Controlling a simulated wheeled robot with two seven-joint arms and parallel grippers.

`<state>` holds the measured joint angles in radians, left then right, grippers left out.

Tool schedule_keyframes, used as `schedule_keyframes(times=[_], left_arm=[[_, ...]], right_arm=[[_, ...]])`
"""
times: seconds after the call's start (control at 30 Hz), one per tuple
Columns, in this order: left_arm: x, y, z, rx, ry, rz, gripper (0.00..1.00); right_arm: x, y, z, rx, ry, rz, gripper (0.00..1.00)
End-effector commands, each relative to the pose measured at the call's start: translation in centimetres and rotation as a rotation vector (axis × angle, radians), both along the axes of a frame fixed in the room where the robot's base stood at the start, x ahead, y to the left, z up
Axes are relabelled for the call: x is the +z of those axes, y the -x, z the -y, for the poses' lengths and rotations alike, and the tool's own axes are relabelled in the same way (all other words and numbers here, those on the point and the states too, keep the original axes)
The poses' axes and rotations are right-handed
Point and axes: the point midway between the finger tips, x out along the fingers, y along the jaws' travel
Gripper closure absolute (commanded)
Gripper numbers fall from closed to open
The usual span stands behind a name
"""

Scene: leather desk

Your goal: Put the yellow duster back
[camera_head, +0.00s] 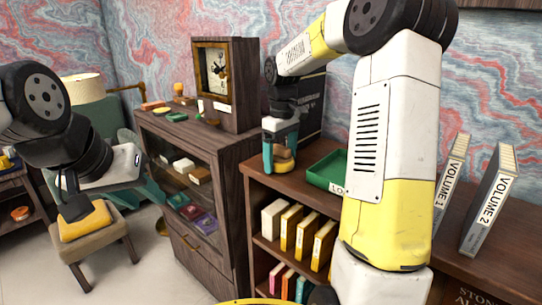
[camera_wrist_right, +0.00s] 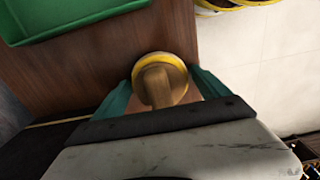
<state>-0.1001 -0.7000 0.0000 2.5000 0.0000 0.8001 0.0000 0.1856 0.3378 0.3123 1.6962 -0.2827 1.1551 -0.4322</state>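The yellow duster (camera_head: 285,163) is a small round yellow piece with a wooden grip. It is at the top of the brown bookshelf, left of the green tray. In the right wrist view the duster (camera_wrist_right: 160,80) sits between the two teal fingers, which meet its sides. My right gripper (camera_head: 280,150) points down and appears shut on it; the fingers partly hide it in the head view. In the head view I cannot tell whether its underside touches the shelf. My left gripper (camera_head: 150,188) is at the left, in front of the cabinet, away from the duster; its finger gap is unclear.
The green tray (camera_head: 327,170) stands beside the duster on the bookshelf top (camera_head: 287,181). A dark wooden cabinet (camera_head: 190,244) with a clock (camera_head: 215,72) is to the left. Two white binders (camera_head: 489,200) stand at the right. A stool with a yellow cushion (camera_head: 84,222) is below my left arm.

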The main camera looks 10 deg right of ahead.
Motion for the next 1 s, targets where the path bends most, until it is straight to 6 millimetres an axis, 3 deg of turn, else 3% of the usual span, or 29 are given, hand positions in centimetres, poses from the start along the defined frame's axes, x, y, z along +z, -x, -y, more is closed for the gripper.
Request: schedule_keyframes(times=[0.47, 1.0], left_arm=[[0.0, 0.0, 0.0, 0.0, 0.0, 0.0, 0.64], [0.0, 0.0, 0.0, 0.0, 0.0, 0.0, 0.64]], right_arm=[[0.8, 0.0, 0.0, 0.0, 0.0, 0.001, 0.02], [10.9, -0.1, 0.0, 0.0, 0.0, 0.002, 0.02]])
